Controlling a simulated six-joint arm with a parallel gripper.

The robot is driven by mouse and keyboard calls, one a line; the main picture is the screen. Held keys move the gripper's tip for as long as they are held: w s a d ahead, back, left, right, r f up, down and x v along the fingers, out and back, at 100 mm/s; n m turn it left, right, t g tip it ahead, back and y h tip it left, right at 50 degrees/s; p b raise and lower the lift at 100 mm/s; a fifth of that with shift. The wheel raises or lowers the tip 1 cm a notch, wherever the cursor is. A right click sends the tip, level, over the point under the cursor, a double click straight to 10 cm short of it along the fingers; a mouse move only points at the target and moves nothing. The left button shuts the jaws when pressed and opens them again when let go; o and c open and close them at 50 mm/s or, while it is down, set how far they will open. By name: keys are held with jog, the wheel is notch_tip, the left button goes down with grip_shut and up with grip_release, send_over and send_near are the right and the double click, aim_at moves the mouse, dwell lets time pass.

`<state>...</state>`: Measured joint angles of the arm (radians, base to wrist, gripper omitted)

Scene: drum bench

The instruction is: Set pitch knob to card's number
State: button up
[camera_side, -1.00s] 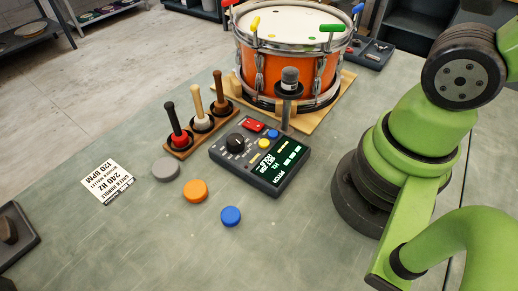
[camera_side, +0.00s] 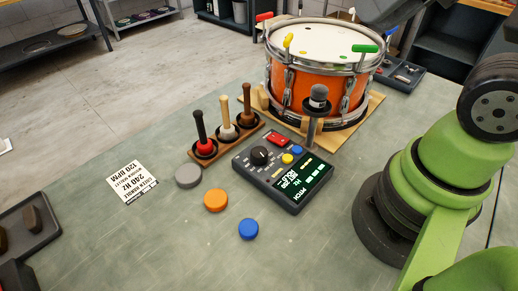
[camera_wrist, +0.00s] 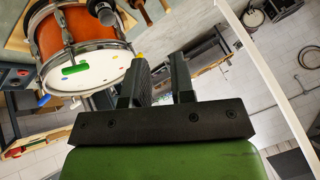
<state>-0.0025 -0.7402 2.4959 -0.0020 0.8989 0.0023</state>
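The control box (camera_side: 285,174) lies on the bench in the side view, with a black pitch knob (camera_side: 260,155) on its top and a dark display (camera_side: 302,183) with green and white text. The display's text is too small to read. The white card (camera_side: 132,181) lies flat to the left and reads upside down; its large lines look like 240 Hz and 120 BPM. My gripper (camera_wrist: 164,78) shows only in the wrist view, with its two black fingers apart and nothing between them. The box, knob and card are out of the wrist view.
An orange drum (camera_side: 290,82) with coloured key handles stands behind the box; it also shows in the wrist view (camera_wrist: 48,38). A rack (camera_side: 212,150) holds three mallets. A microphone stand (camera_side: 313,128) rises beside the box.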

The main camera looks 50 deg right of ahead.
jog(key=o, duration=0.3)
jog(key=shift+w+f, duration=0.1)
jog(key=shift+w, duration=0.35)
jog(key=o, duration=0.3)
jog(key=w+f+g, duration=0.1)
jog(key=w+g, duration=0.1)
jog(key=w, duration=0.1)
jog(key=w+a+f, duration=0.1)
jog(key=w, duration=0.1)
jog(key=shift+a+f+n+g+h, duration=0.1)
jog(key=shift+f+n+g+h, duration=0.2)
jog(key=shift+n+g, duration=0.1)
jog(key=shift+o, duration=0.2)
jog(key=n+g+h, duration=0.2)
jog(key=g, duration=0.2)
send_near(259, 152)
jog(key=f, duration=0.9)
jog(key=shift+w+d+f, duration=0.25)
jog(key=c, duration=0.9)
